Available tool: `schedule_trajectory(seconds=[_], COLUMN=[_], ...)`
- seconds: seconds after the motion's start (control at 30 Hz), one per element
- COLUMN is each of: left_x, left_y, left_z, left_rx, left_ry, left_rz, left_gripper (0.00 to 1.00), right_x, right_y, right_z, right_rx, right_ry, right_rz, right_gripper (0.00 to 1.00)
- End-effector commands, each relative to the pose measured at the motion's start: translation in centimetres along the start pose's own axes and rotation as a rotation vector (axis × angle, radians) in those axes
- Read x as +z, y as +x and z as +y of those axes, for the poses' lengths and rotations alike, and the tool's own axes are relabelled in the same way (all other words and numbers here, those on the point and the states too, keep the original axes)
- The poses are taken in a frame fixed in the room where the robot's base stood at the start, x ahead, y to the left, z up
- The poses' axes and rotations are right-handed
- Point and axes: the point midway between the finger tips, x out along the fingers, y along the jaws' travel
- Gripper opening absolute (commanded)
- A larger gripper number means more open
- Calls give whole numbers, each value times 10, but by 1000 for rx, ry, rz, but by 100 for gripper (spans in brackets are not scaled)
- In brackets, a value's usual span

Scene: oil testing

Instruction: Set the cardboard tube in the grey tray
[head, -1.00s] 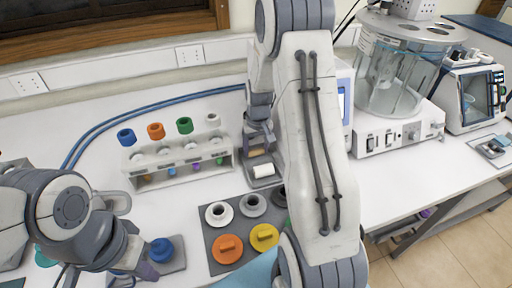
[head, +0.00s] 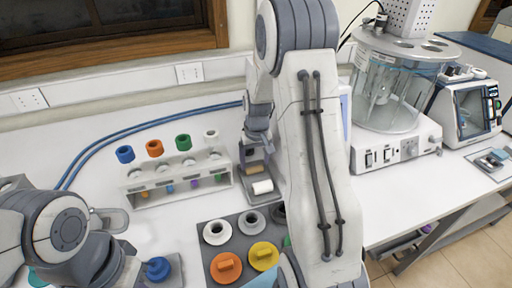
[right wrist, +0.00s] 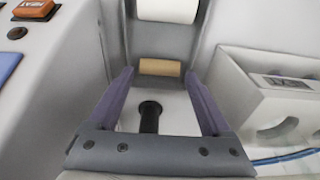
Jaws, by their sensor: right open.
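The cardboard tube (right wrist: 160,67) is a short brown roll lying crosswise at the near end of the grey tray (right wrist: 202,35) in the right wrist view. In the head view the tube (head: 254,167) shows as a small brown patch behind the white roll, in the tray (head: 276,196). My right gripper (right wrist: 158,73) is open, its fingertips on either side of the tube with small gaps. In the head view this gripper (head: 256,148) is just above the tube's end of the tray.
A white roll (head: 262,187) lies in the tray. A white rack (head: 178,183) with colored caps stands to the left. A grey mat (head: 206,258) with colored lids lies in front. A machine with a glass vessel (head: 388,90) stands to the right.

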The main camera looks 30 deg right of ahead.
Motion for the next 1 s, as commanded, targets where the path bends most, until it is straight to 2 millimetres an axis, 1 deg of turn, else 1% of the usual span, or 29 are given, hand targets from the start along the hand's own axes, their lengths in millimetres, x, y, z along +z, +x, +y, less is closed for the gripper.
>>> schedule_trajectory(seconds=[0.03, 0.2, 0.3, 0.4, 0.5, 0.67, 0.73, 0.77, 0.87, 0.9, 0.97, 1.0], left_x=[0, 0, 0, 0, 0, 0, 0, 0, 0, 0, 0, 0], left_y=[2, 4, 5, 6, 6, 6, 6, 6, 6, 6, 6, 6], left_z=[0, 0, 0, 0, 0, 0, 0, 0, 0, 0, 0, 0], left_rx=[0, 0, 0, 0, 0, 0, 0, 0, 0, 0, 0, 0], left_ry=[0, 0, 0, 0, 0, 0, 0, 0, 0, 0, 0, 0], left_rz=[0, 0, 0, 0, 0, 0, 0, 0, 0, 0, 0, 0], left_gripper=[0, 0, 0, 0, 0, 0, 0, 0, 0, 0, 0, 0], right_x=[-1, -1, -1, -1, -1, 0, 2, 5, 23, 36, 63, 85], right_y=[-12, -50, -68, -82, -90, -95, -97, -98, -106, -111, -119, -125], right_z=[0, 0, 0, 0, 0, 0, -8, -15, -56, -79, -116, -139], right_rx=[1, 1, 1, 1, 0, 0, -3, -6, -23, -33, -50, -63], right_ry=[0, 0, 0, 0, 0, -1, -15, -29, -114, -166, -256, -322], right_rz=[7, 7, 6, 4, 2, 0, 0, -1, -5, -8, -15, -21], right_gripper=[83, 83, 83, 83, 83, 83, 83, 83, 83, 83, 83, 83])
